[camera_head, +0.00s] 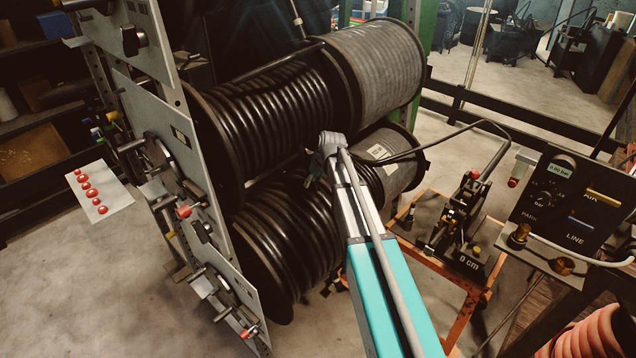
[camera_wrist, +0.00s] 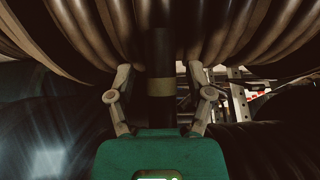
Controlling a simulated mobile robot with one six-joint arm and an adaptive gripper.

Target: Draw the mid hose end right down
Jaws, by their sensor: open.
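In the wrist view a dark hose end (camera_wrist: 161,50) with a tan band (camera_wrist: 161,87) hangs upright below a coil of hose. My gripper (camera_wrist: 160,78) is open, with one finger on each side of the hose end and visible gaps between. The hose end's lower part is hidden behind the green gripper body. In the head view my arm reaches to the front of the reels, between the upper black hose reel (camera_head: 270,105) and the lower one (camera_head: 290,225). The hose end and the fingers are too small and covered to make out there.
A grey panel with levers (camera_head: 165,140) stands left of the reels. Grey hose drums (camera_head: 375,70) sit at the right. A crimping tool on an orange stand (camera_head: 455,225) and a gauge panel (camera_head: 570,200) stand further right. A white sheet with red dots (camera_head: 100,192) is at the left.

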